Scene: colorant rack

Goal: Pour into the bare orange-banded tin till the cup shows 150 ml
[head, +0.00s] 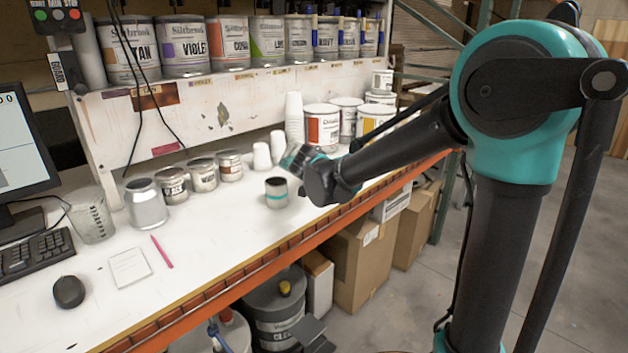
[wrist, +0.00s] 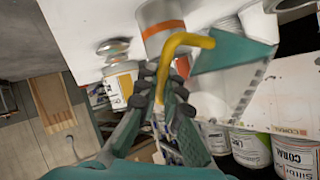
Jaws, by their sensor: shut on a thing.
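My gripper (wrist: 162,88) is shut on the bent yellow handle (wrist: 188,42) of a clear measuring cup (wrist: 248,92) with marks along its side and teal content (wrist: 232,52). The cup looks tilted; I cannot read its level against the marks. An orange-banded tin (wrist: 163,27) shows beyond the fingers in the wrist view. In the head view a tin with an orange label (head: 322,125) stands at the back; I cannot tell if it is the same tin. My gripper (head: 300,160) is raised above the bench there. A small teal-banded tin (head: 277,193) stands just below it.
A bare silver tin (head: 146,207), several small labelled tins (head: 203,177) and a clear jug (head: 92,222) stand on the left. White cups (head: 262,156) stand behind my gripper. A shelf (head: 225,98) of large tins overhangs the back. The front bench is mostly clear.

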